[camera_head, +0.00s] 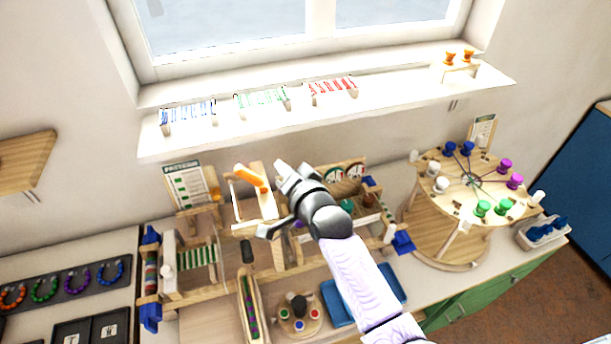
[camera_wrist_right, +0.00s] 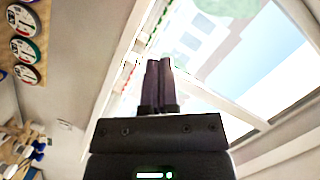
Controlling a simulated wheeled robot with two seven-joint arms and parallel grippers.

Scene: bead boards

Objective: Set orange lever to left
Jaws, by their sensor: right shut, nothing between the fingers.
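The orange lever (camera_head: 252,177) is on a pale wooden panel (camera_head: 265,207) at the back of the wooden stand. Its upper end leans toward the upper left in the head view. My right gripper (camera_head: 282,167) is just to the right of the lever in the head view, with a small gap in the picture between them. In the right wrist view the two dark fingers (camera_wrist_right: 159,82) are together and empty, and the lever does not show there. I cannot tell the depth gap between fingers and lever. My left gripper is not in view.
A window sill (camera_head: 400,108) with small bead racks runs above the stand. A round wooden table (camera_head: 440,240) with coloured knobs stands at the right. Round dials (camera_head: 354,172) and a blue tray (camera_head: 338,310) lie close to my right arm. A printed card (camera_head: 187,184) stands left of the lever.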

